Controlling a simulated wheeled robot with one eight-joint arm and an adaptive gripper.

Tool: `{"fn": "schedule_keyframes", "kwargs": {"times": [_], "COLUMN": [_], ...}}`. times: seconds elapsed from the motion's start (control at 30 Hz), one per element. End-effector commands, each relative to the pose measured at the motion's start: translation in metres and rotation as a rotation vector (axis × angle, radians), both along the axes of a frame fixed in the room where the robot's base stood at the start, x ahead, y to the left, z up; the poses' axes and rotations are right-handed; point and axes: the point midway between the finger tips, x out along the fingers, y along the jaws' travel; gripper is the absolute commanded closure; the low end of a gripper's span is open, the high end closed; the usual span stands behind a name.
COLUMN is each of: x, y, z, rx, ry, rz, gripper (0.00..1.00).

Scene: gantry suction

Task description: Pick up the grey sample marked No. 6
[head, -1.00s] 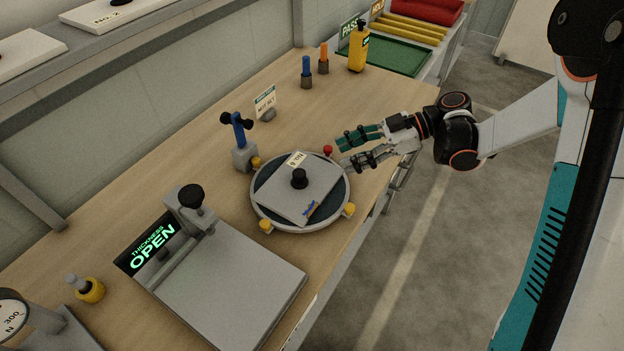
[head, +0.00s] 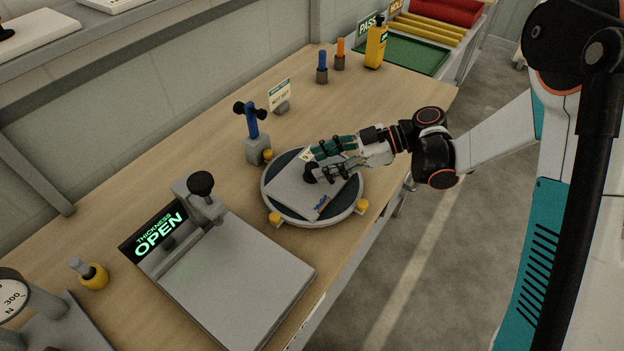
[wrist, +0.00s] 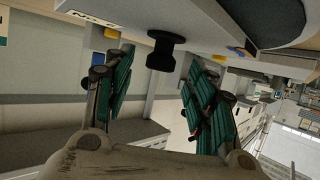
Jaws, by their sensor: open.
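The grey sample (head: 291,192) is a flat square plate with a black knob on top. It lies on a round turntable (head: 268,203) with a dark top and yellow stops. My gripper (head: 316,165) is over the sample at its knob, with the fingers open. In the wrist view the black knob (wrist: 163,50) shows between and beyond the two open green-padded fingers (wrist: 158,88), with no contact that I can make out.
A thickness gauge (head: 240,283) reading OPEN stands to the left of the turntable. A blue-handled stand (head: 256,146) is close behind it. A small sign (head: 279,95), two small capped posts and a yellow bottle (head: 376,47) stand farther back, by the green tray (head: 408,57).

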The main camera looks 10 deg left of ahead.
Motion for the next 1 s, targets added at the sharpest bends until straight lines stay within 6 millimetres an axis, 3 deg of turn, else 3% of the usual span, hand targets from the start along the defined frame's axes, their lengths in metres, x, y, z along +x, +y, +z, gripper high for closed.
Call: {"fn": "schedule_keyframes", "kwargs": {"times": [0.2,0.47,0.7,1.0], "x": [-0.008,-0.009,-0.009,-0.009], "y": [0.027,0.031,0.031,0.030], "z": [-0.015,-0.014,-0.014,-0.013], "rx": [0.000,0.000,0.000,0.000], "ry": [-0.001,0.000,0.000,0.000], "rz": [0.002,0.000,0.000,0.000], "gripper": [0.49,0.49,1.00,1.00]}}
